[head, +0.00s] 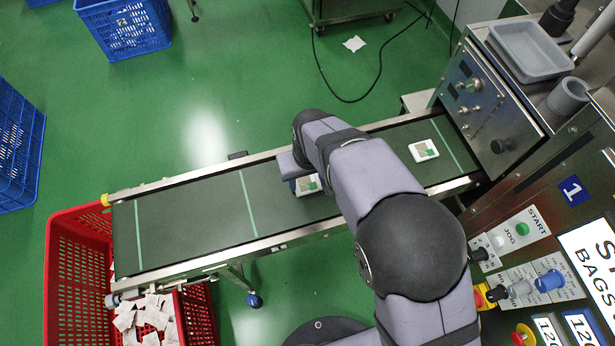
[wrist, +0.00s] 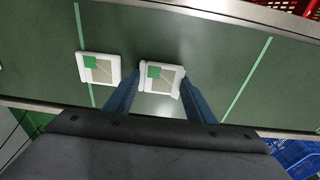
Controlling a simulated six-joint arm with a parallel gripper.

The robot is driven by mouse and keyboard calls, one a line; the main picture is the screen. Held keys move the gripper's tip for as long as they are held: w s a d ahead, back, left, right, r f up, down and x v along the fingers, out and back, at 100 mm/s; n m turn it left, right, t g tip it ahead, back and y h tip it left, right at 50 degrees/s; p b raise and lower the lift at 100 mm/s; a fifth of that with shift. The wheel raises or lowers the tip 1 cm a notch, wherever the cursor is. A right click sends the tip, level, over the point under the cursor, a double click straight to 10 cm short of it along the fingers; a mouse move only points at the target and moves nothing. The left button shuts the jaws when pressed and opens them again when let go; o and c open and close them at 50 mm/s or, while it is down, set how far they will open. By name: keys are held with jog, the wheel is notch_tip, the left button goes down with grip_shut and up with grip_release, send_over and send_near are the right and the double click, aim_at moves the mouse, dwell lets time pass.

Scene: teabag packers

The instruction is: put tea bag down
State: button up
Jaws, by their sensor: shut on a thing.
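My gripper (wrist: 161,84) has its two blue fingers on either side of a white square tea bag (wrist: 148,84) with a green and beige label, and is shut on it. In the head view this held tea bag (head: 309,186) shows partly, with my arm covering the rest. It is over the dark green conveyor belt (head: 195,220); I cannot tell whether it touches the belt. A second tea bag (head: 424,150) lies flat on the belt to the right, near the machine. It also shows left of the held one in the wrist view (wrist: 98,68).
Light green stripes cross the belt (head: 248,203), and metal rails edge it. A red crate (head: 75,225) with loose white bags (head: 150,315) stands under the belt's left end. Blue crates (head: 125,28) stand on the floor. A machine with a control panel (head: 520,245) is at right.

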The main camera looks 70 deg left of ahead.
aim_at(309, 189)
jog(key=shift+f, duration=0.1)
jog(key=o, duration=1)
notch_tip(309, 189, up, 12)
jog(key=d, duration=0.1)
jog(key=shift+d, duration=0.25)
